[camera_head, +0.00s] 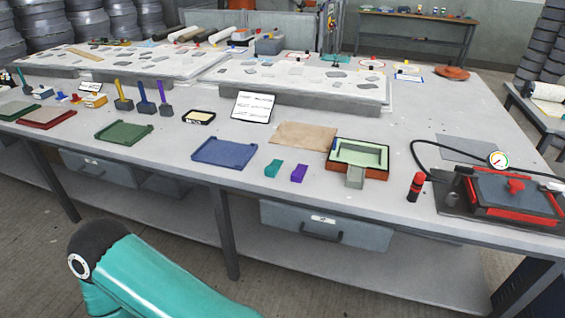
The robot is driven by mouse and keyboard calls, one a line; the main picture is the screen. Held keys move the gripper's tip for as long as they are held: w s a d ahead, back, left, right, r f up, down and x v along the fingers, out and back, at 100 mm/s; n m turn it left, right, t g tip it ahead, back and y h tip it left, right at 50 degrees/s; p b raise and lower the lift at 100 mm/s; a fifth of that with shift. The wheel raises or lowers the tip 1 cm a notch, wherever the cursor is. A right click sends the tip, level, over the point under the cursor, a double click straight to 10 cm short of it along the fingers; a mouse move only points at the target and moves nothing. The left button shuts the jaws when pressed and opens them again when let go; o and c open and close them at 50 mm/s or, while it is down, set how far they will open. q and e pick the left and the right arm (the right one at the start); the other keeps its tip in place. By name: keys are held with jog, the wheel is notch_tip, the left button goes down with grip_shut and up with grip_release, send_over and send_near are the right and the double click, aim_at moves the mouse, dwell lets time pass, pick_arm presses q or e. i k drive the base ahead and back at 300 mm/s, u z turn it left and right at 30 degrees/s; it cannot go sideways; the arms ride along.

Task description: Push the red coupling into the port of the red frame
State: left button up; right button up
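The red coupling (416,186) stands upright near the front right edge of the table, with a dark lower part. A black hose (413,150) runs from near it up to the round gauge (498,159). The red frame (513,214) lies at the far right around a dark grey panel (500,187). A red fitting (516,186) sits on that panel; I cannot tell whether it is the port. The coupling is apart from the frame, to its left. Neither gripper is in view; only a teal arm link of mine shows at the bottom left.
A green-lined tray (341,143) with a grey block (355,177) is left of the coupling. Purple (299,173) and teal (273,168) blocks lie further left. The table front around the coupling is mostly clear.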

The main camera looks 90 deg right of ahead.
aim_at(419, 178)
jog(key=u, duration=1.4)
jog(key=i, duration=0.15)
jog(key=z, duration=3.35)
jog(key=i, duration=0.25)
jog(key=z, duration=2.1)
jog(key=k, duration=0.55)
jog(key=z, duration=0.35)
jog(key=i, duration=1.6)
jog(key=u, duration=0.45)
